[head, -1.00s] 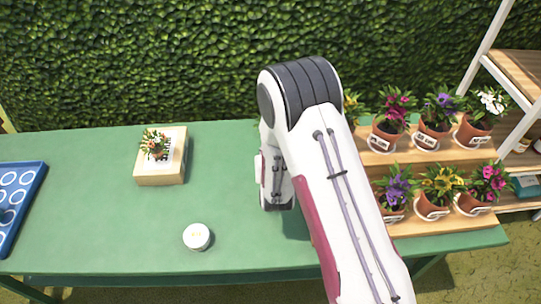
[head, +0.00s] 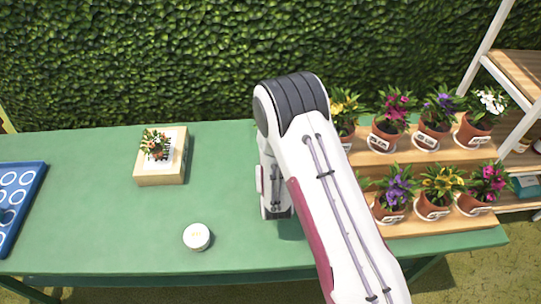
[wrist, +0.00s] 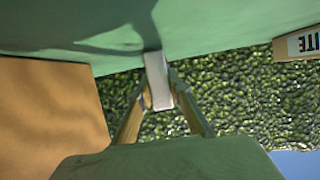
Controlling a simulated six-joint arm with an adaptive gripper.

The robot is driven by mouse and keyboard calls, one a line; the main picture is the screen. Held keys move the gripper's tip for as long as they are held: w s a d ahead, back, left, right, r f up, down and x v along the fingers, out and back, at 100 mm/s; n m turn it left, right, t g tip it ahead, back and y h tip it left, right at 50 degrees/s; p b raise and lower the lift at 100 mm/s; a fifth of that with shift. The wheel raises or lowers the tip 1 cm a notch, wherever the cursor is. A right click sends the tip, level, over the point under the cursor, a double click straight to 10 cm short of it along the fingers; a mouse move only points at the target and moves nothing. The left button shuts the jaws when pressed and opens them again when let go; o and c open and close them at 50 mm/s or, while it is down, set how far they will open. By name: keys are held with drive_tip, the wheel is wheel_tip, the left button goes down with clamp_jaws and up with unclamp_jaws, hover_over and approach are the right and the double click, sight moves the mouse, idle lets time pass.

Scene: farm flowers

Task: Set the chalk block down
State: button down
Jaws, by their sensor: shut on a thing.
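The chalk block (wrist: 158,80) is a pale grey-white bar in the wrist view. My gripper (wrist: 160,97) is shut on it, one finger on each side, and the block's far end points at the green tabletop (wrist: 215,30). A shadow lies on the tabletop near that end. I cannot tell whether the block touches the table or hangs just above it. In the head view my arm hides the gripper and the block; the arm's end is over the middle of the table (head: 110,225).
A tiered wooden stand (head: 440,222) with several potted flowers is close on the right. A white round lid-like object (head: 197,237), a wooden box (head: 160,178) bearing a small plant, and a blue tray (head: 30,205) are left. The table between box and arm is clear.

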drive_tip(key=shift+f, duration=0.25)
drive_tip(key=c, duration=1.9)
unclamp_jaws()
drive_tip(key=shift+r, duration=0.2)
drive_tip(key=shift+v, duration=6)
drive_tip(key=shift+f, duration=0.1)
